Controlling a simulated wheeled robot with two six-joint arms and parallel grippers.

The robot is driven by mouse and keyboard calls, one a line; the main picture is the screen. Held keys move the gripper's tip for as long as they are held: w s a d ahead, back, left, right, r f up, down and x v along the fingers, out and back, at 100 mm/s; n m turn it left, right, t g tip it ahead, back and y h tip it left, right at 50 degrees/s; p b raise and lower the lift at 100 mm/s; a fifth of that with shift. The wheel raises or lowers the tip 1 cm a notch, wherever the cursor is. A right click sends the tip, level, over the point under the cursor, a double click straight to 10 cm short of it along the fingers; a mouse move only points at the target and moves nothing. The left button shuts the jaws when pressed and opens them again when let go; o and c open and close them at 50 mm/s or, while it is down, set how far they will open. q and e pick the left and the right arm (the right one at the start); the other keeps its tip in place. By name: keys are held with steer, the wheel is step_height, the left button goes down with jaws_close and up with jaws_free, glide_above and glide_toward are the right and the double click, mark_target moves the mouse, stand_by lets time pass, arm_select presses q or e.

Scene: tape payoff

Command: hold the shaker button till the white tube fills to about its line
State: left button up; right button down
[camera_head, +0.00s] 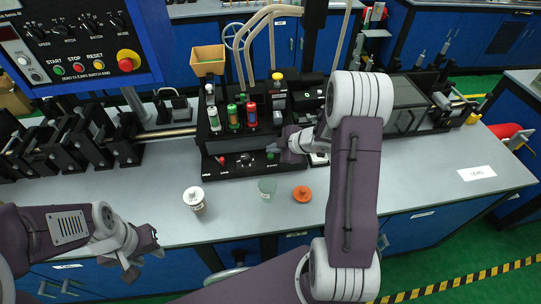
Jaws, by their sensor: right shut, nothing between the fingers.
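A black machine on the bench holds a row of small tubes near its left end. A pale tube (214,119) is leftmost, beside a green tube (232,117) and a red tube (251,115). Its low front panel (240,164) carries a red knob and small labelled controls; I cannot tell which is the shaker button. My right gripper (275,149) is shut and empty, just above this panel's right part; contact cannot be told. The fill line and level are too small to read. My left gripper (143,256) is open and empty off the bench's front edge.
A white-lidded jar (194,198), a grey-green cup (267,187) and an orange lidded piece (302,194) stand on the front bench. A blue control box (75,45) rises at back left. A tan hopper (208,60) stands above the machine.

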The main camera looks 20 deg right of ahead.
mark_target(273, 157)
steer(key=shift+f, duration=0.1)
stand_by(0.4)
steer(key=shift+f, duration=0.35)
steer(key=shift+f+b, duration=0.45)
steer(key=shift+b, duration=0.15)
stand_by(0.4)
steer(key=shift+r, duration=0.1)
stand_by(0.8)
steer(key=shift+r+p, duration=0.8)
steer(key=shift+p, duration=0.2)
step_height(273, 157, up, 5)
steer(key=p, duration=0.5)
steer(key=shift+r, duration=0.1)
